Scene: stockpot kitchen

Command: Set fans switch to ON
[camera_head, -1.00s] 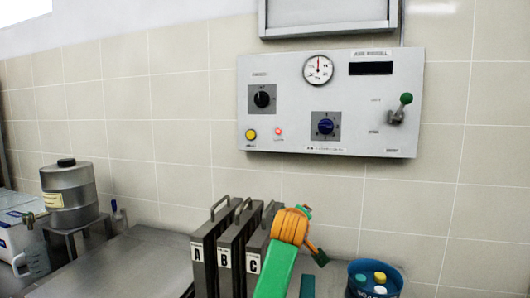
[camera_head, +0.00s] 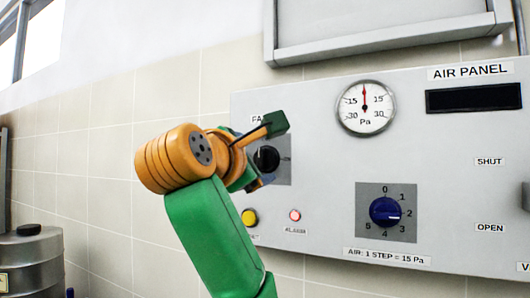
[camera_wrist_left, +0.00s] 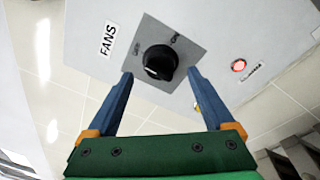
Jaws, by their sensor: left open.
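The fans switch is a black round knob (camera_head: 267,159) on a grey square plate on the air panel. In the left wrist view, the knob (camera_wrist_left: 160,60) sits beside a "FANS" label, with small markings on its plate. I cannot tell for sure which marking it points to. My left gripper (camera_head: 257,180) is at the panel by the knob, and its arm hides part of the plate and the label in the head view. In the left wrist view, its blue fingers are open, one on each side of the knob, with gaps showing. My right gripper is not in view.
A blue air dial (camera_head: 386,212) is right of the fans switch, below a round gauge (camera_head: 365,108). A yellow button (camera_head: 249,218) and a red lamp (camera_head: 294,215) are below the switch. A grey metal frame (camera_head: 390,45) overhangs the panel. A metal canister (camera_head: 30,265) stands lower left.

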